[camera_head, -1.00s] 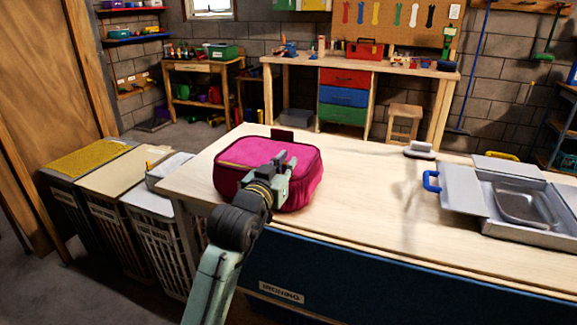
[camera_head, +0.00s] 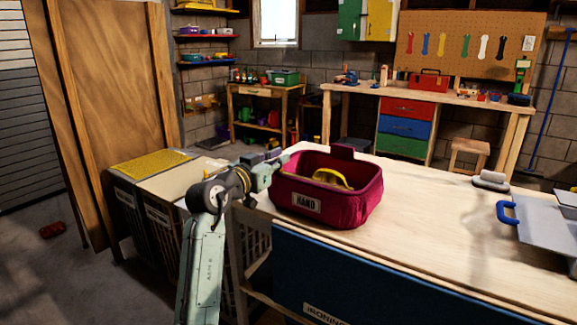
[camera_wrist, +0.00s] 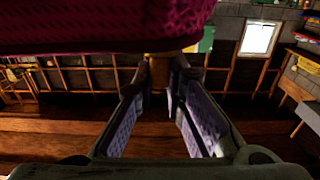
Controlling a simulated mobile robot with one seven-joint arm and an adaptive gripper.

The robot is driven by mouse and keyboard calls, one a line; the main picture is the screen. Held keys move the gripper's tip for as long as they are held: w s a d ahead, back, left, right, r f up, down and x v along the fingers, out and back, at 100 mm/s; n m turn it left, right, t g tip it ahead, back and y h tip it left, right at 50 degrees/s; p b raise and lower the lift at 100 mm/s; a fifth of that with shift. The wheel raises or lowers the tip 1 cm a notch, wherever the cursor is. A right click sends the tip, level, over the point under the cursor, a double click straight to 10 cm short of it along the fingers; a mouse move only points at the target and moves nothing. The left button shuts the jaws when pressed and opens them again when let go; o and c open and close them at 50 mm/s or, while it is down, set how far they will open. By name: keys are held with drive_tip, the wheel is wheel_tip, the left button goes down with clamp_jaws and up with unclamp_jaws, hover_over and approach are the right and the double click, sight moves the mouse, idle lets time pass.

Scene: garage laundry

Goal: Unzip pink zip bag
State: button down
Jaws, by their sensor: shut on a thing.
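The pink zip bag (camera_head: 350,205) stands on the light wooden ironing table with its top open. A white "HAND" label (camera_head: 306,204) is on its front, and a yellow thing (camera_head: 331,178) shows inside. My gripper (camera_head: 280,161) is at the bag's upper left rim. In the wrist view, the bag (camera_wrist: 90,25) fills the upper left, close above the fingers. My gripper (camera_wrist: 163,75) closes there on a small gold-brown piece (camera_wrist: 160,68), which looks like the zip pull. Its join to the bag is partly hidden.
The wooden table top (camera_head: 430,225) is clear right of the bag. A grey iron-like thing (camera_head: 491,180) and a metal case with a blue handle (camera_head: 507,212) stand further right. Laundry bins (camera_head: 150,185) stand left of the table.

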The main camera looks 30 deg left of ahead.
drive_tip(key=shift+a, duration=0.15)
drive_tip(key=c, duration=1.6)
unclamp_jaws()
drive_tip(key=s, duration=1.2)
drive_tip(key=shift+a, duration=0.15)
